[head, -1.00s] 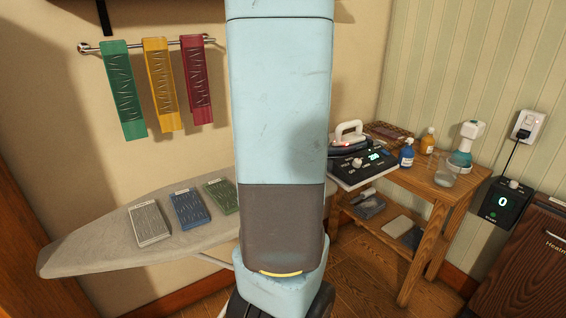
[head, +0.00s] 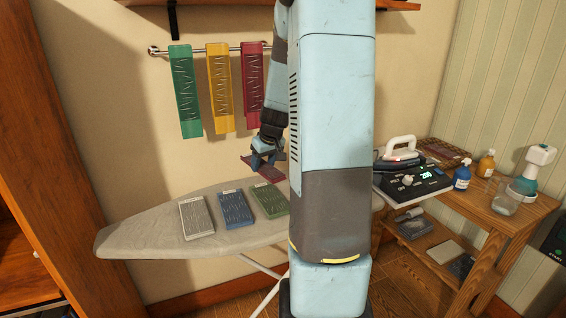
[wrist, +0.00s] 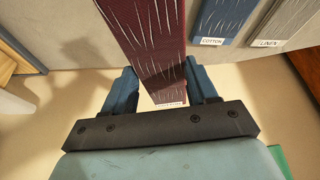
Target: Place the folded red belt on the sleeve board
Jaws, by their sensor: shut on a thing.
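My gripper (head: 262,158) is shut on a dark red patterned strip (head: 276,174), apparently the folded red belt. It holds the strip just above or behind the far right edge of the grey-covered board (head: 130,236); I cannot tell whether they touch. In the wrist view the strip (wrist: 158,40) runs between the two blue fingers, with a small white label at its near end. The board, apparently the sleeve board, carries a grey (head: 196,216), a blue (head: 235,209) and a green swatch (head: 270,200).
Green (head: 184,90), yellow (head: 221,90) and red strips (head: 252,75) hang on a wall rail above the board. A wooden side table (head: 480,212) at right holds an iron (head: 400,150), bottles and a glass. The board's left end is bare.

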